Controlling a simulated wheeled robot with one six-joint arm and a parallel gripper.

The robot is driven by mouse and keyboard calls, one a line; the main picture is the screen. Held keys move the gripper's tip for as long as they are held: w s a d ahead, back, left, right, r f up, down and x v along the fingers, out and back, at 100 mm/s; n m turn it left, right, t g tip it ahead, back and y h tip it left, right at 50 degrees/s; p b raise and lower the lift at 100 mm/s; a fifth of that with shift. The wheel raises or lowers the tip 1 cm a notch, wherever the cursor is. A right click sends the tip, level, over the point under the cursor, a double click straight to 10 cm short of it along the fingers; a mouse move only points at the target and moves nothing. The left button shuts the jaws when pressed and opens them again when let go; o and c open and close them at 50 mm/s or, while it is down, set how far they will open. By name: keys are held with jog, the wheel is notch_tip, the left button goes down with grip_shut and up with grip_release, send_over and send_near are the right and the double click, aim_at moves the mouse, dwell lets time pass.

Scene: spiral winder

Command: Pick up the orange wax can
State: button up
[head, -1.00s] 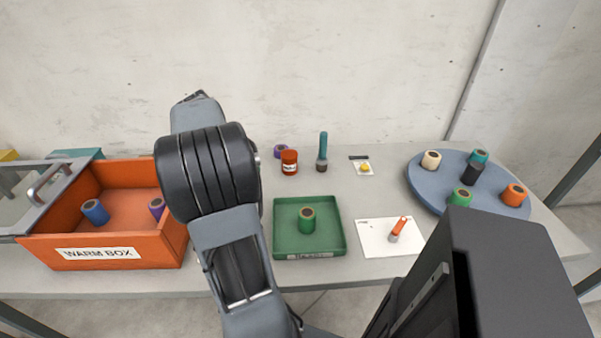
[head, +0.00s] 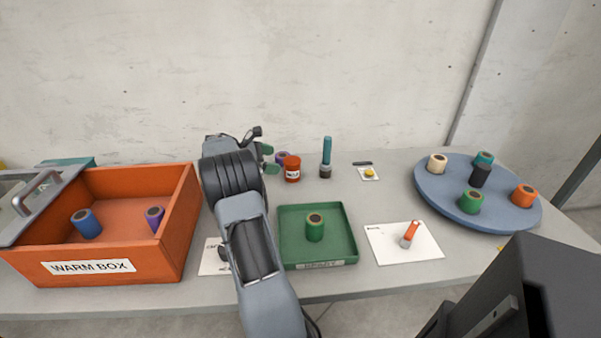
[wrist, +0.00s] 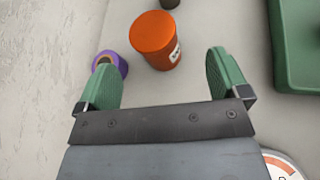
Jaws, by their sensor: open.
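The orange wax can (head: 292,169) stands upright on the table near the wall, with a white label on its side. In the wrist view the can (wrist: 156,40) lies just ahead of my gripper (wrist: 165,75), roughly centred across the gap between the green fingers. My gripper is open, with nothing between its fingertips. In the head view my gripper (head: 267,159) shows at the left of the can, partly hidden by my arm.
A green tray (head: 350,256) with a green spool lies in front of the can. A teal-handled tool (head: 326,158) stands right of it. The orange warm box (head: 172,245) is at left; a blue round platter (head: 425,190) with several spools is at right.

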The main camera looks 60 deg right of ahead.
aim_at(290, 161)
jog(key=shift+s+d+f+n+h, duration=0.15)
jog(key=shift+d+f+n, duration=0.15)
jog(key=shift+d+n, duration=0.15)
jog(key=shift+d+f+n+h, duration=0.15)
jog(key=shift+d+f+n, duration=0.1)
jog(key=shift+d+n, duration=0.15)
jog(key=shift+f+b+x, duration=0.2)
jog(key=shift+b+x, duration=0.7)
jog(key=shift+x, duration=2.2)
jog(key=shift+a, duration=0.15)
jog(key=c, duration=1)
jog(key=shift+c, duration=0.4)
jog(key=shift+r, duration=0.2)
